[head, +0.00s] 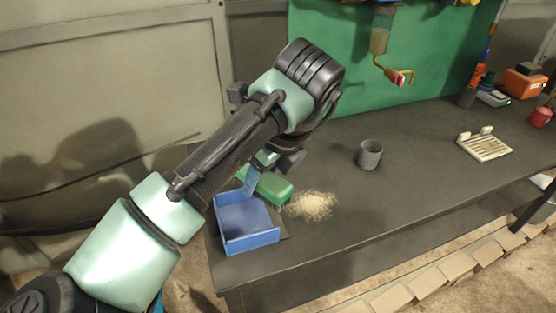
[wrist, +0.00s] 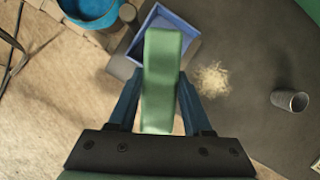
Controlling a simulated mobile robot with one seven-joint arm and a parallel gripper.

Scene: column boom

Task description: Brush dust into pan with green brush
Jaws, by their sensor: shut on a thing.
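The green brush (head: 268,186) is held in my gripper just behind the blue pan and the dust in the head view. In the wrist view the green brush (wrist: 161,80) lies between the two blue fingers of my gripper (wrist: 160,105), which is shut on it. The blue dustpan (head: 247,222) sits at the left end of the bench; it also shows in the wrist view (wrist: 190,42), partly covered by the brush. A pale pile of dust (head: 313,205) lies on the bench right of the pan, and in the wrist view (wrist: 211,80).
A grey cup (head: 370,154) stands on the dark bench (head: 330,245) right of the dust. A pale slotted rack (head: 484,145) lies farther right. A green board (head: 340,60) with hanging tools rises behind. The bench's front is clear.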

